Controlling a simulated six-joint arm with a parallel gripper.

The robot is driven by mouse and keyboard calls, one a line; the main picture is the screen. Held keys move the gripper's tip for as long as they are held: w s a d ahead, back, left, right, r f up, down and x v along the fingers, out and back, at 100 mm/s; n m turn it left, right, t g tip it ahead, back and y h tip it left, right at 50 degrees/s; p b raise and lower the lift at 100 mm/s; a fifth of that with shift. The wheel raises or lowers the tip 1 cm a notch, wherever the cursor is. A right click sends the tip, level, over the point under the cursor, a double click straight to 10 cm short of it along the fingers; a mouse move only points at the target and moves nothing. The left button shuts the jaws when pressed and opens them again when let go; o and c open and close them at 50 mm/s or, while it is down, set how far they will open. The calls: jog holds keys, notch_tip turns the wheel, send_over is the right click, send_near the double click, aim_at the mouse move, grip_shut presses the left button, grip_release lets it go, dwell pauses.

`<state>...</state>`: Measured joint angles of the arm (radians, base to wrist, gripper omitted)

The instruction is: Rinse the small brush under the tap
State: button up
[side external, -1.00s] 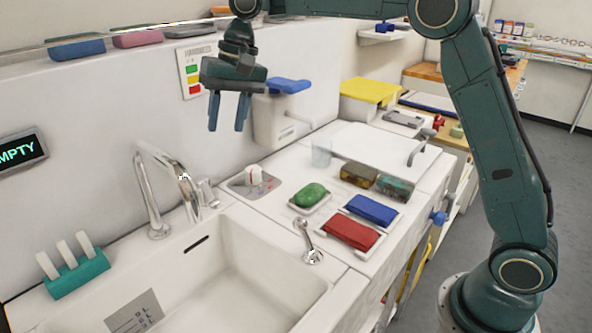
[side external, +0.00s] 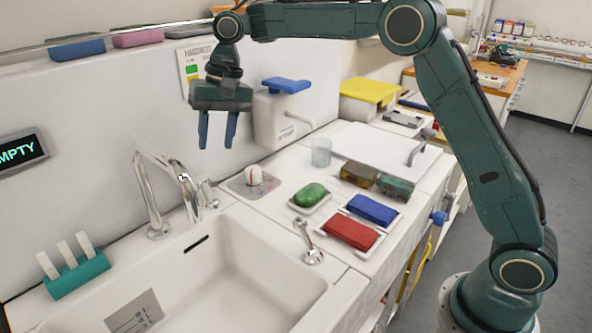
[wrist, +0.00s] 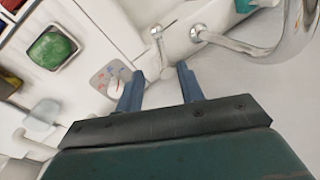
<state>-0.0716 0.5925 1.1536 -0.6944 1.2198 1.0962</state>
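The chrome tap (side external: 176,188) stands at the back edge of the white sink (side external: 215,265), its spout curving over the basin. It also shows at the upper right of the wrist view (wrist: 262,45). A teal holder (side external: 78,277) with several upright white handles stands left of the sink; I cannot tell whether one is the small brush. My gripper (side external: 216,145) hangs fingers-down above the counter behind the sink, right of the tap. Its two blue fingers are apart, with nothing between them. In the wrist view the open fingers (wrist: 160,72) point towards the counter near the tap's base.
Right of the sink are a white knob on a grey plate (side external: 240,188), green soap (side external: 310,195), a clear cup (side external: 321,152) and red (side external: 350,232) and blue (side external: 372,209) cloths. A white dispenser with a blue top (side external: 286,86) hangs behind. The basin looks clear.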

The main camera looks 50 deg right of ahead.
aim_at(211, 194)
jog(key=x, duration=1.2)
jog(key=shift+c, duration=0.2)
grip_shut()
